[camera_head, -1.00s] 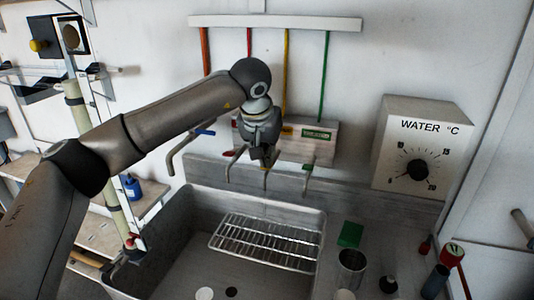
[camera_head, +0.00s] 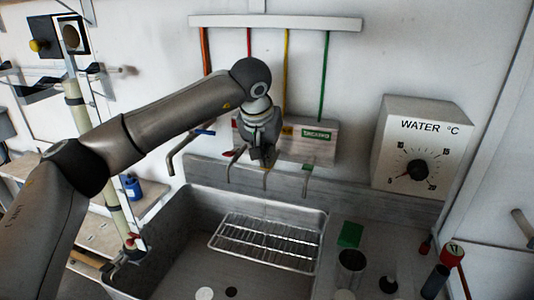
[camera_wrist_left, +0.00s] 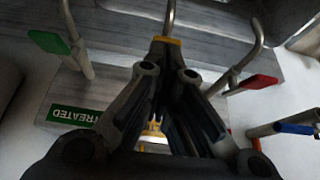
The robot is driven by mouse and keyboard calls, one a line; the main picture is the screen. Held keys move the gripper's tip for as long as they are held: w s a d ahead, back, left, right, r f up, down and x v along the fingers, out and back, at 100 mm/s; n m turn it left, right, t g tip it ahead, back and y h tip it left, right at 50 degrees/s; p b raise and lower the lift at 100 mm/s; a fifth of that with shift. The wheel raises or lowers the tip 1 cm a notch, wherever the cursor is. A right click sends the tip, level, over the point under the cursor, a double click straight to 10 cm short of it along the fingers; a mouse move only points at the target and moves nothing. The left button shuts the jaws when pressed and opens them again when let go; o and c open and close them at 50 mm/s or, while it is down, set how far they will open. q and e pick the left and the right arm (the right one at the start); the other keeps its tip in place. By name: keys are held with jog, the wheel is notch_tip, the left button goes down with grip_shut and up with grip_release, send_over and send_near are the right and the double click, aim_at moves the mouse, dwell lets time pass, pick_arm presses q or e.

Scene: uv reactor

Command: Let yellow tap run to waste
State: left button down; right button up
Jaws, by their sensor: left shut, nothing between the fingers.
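The yellow tap (camera_head: 264,181) is the middle one of the short spouts over the sink. Its yellow collar shows in the left wrist view (camera_wrist_left: 168,40), just beyond my fingers. My left gripper (camera_head: 264,158) is shut and empty at this tap, covering its upper part and handle. In the left wrist view my left gripper (camera_wrist_left: 167,72) has its fingers together, close to the collar; I cannot tell whether they touch it. No water stream can be made out under the spout. The sink (camera_head: 180,270) lies below. My right gripper is not in view.
The red tap (camera_head: 236,160) and green tap (camera_head: 308,170) stand close on either side, and the blue-handled tap (camera_head: 185,146) is further left. A wire rack (camera_head: 265,243) lies in the sink. The water temperature box (camera_head: 420,150) is at right.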

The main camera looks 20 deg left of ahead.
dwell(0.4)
pick_arm(q)
jog(key=shift+r+p, duration=0.65)
jog(key=shift+r, duration=0.15)
